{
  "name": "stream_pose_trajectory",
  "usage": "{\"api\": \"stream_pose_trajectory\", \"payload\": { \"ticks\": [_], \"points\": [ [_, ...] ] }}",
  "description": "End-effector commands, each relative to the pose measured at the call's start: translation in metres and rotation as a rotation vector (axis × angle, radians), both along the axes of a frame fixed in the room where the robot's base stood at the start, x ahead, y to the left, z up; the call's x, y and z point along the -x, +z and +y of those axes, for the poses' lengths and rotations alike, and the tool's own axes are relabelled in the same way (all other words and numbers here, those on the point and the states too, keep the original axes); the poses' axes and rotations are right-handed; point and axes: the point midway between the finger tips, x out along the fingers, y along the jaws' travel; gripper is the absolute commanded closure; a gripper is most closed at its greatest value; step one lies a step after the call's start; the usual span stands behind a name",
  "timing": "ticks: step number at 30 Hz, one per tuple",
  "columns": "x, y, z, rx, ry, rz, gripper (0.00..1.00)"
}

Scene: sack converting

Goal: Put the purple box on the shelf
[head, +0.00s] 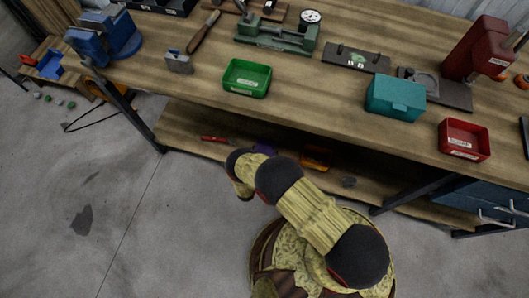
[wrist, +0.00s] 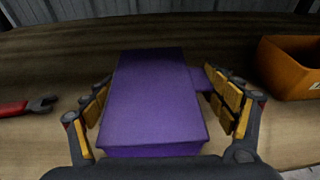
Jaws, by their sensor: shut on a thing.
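The purple box (wrist: 155,95) fills the middle of the wrist view, between the two yellow-padded fingers of my gripper (wrist: 158,85). The gripper is shut on it, with one finger along each side. In the head view only a small part of the purple box (head: 265,148) shows, behind my arm. The wooden lower shelf (head: 185,124) under the workbench lies below and around the box. I cannot tell whether the box's underside touches the shelf. My gripper is hidden behind my arm in the head view.
A red-handled wrench (wrist: 24,107) lies left of the box on the shelf. An orange bin (wrist: 290,66) stands to its right. The workbench top (head: 330,105) overhangs the shelf and carries a green bin (head: 247,78), a teal box (head: 396,97) and a red bin (head: 464,140).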

Motion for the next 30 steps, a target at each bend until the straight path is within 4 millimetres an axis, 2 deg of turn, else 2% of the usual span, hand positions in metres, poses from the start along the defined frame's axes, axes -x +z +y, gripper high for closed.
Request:
{"api": "stream_pose_trajectory", "payload": {
  "ticks": [9, 21, 26, 30],
  "points": [
    [0.000, 0.000, 0.000, 0.000, 0.000, 0.000, 0.00],
    [0.000, 0.003, 0.000, 0.000, 0.000, 0.000, 0.00],
    [0.020, 0.011, 0.010, 0.001, 0.005, 0.002, 0.00],
    [0.046, 0.021, 0.021, 0.001, 0.006, 0.001, 0.00]
  ]
}}
